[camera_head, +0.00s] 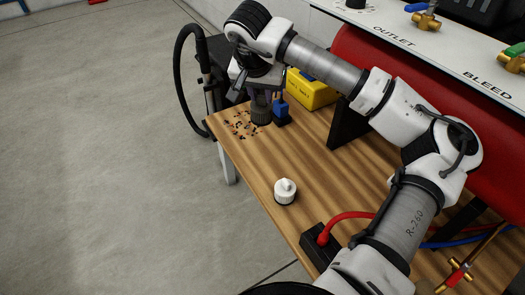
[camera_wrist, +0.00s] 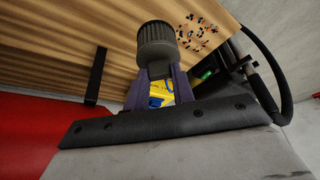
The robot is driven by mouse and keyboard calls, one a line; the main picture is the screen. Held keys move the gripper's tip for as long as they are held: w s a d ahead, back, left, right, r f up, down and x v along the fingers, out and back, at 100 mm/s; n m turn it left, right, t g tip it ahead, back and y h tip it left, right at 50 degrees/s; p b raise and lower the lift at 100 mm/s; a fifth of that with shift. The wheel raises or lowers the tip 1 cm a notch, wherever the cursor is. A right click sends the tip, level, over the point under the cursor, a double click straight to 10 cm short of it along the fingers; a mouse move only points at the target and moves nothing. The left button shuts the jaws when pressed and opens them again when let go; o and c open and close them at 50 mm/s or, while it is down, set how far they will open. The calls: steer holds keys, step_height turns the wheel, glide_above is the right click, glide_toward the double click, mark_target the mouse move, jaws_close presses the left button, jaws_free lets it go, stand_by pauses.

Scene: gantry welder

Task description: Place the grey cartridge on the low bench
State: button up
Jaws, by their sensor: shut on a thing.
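The grey cartridge (camera_head: 261,113) is a dark, ribbed cylinder near the far end of the wooden bench (camera_head: 335,180). My gripper (camera_head: 262,97) is above it, with its purple fingers shut on it. In the wrist view the cartridge (camera_wrist: 157,42) sits at the tips of the purple fingers (camera_wrist: 160,73), with the wood grain behind it. I cannot tell whether its base touches the bench top. My arm's wrist partly hides the gripper in the head view. I cannot tell whether this wooden bench is the low bench.
A small blue object (camera_head: 281,113) stands close to the cartridge, with a yellow box (camera_head: 312,89) behind it. Small scattered bits (camera_head: 240,127) lie on the wood. A white knobbed piece (camera_head: 285,190) and a red hose (camera_head: 345,217) are nearer. A black hose (camera_head: 181,80) hangs at the far end.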

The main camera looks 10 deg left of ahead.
step_height(320, 180, down, 17)
steer(key=b, duration=0.4)
steer(key=shift+f, duration=0.1)
steer(key=shift+f+b, duration=0.15)
steer(key=shift+b, duration=0.15)
steer(key=o, duration=0.9)
steer(key=shift+o, duration=0.5)
